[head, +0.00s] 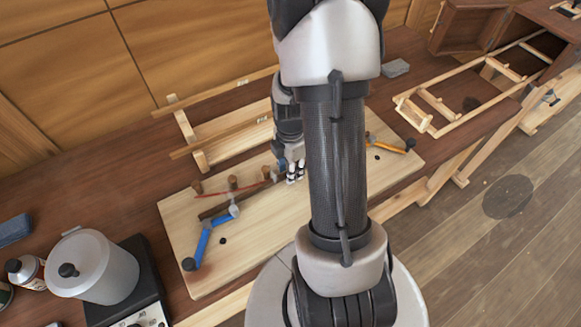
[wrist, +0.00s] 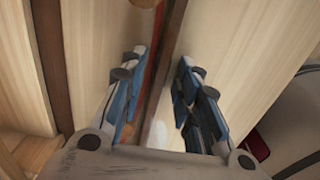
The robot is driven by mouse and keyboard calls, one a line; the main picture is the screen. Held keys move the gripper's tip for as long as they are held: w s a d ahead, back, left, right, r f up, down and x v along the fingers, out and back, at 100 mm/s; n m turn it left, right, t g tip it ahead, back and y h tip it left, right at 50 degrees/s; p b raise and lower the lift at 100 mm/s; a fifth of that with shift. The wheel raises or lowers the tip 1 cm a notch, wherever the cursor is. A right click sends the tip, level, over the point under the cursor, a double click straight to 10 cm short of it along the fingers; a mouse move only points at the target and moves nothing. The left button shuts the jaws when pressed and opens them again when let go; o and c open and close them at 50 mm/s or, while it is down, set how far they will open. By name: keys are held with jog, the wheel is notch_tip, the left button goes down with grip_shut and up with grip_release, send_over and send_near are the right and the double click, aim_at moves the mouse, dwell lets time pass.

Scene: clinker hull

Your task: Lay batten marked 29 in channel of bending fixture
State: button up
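The bending fixture (head: 255,235) is a pale board on the bench with several brown pegs. A dark brown batten (head: 255,192) lies along the peg row, its left part by the blue clamp. Its number cannot be read. My gripper (head: 292,170) is low over the fixture, at the batten's visible right part. In the wrist view my gripper (wrist: 163,65) has its blue-padded fingers apart, one on each side of the brown strip (wrist: 172,40), with a gap visible on the left. My arm hides the fixture's right middle. I cannot tell whether the batten is fully seated in the channel.
A blue clamp (head: 205,238) and an orange clamp (head: 390,145) are on the fixture. A wooden rack (head: 187,130) with pale battens stands behind. A grey pot (head: 95,268) is front left. A ladder-like wooden frame (head: 440,105) lies at right.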

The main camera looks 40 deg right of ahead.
notch_tip(320, 180, up, 12)
jog(key=p, duration=0.4)
jog(key=a+r+m+t, duration=0.2)
jog(key=a+r+m, duration=0.4)
jog(key=a+r, duration=0.45)
jog(key=s+a+r+m+t, duration=0.2)
jog(key=s+a+r+m, duration=0.6)
jog(key=s+a+m, duration=0.1)
jog(key=shift+s+a+t, duration=0.2)
jog(key=shift+a+t, duration=0.1)
jog(key=shift+a, duration=0.1)
jog(key=shift+f+b, duration=0.25)
jog(key=shift+b, duration=0.05)
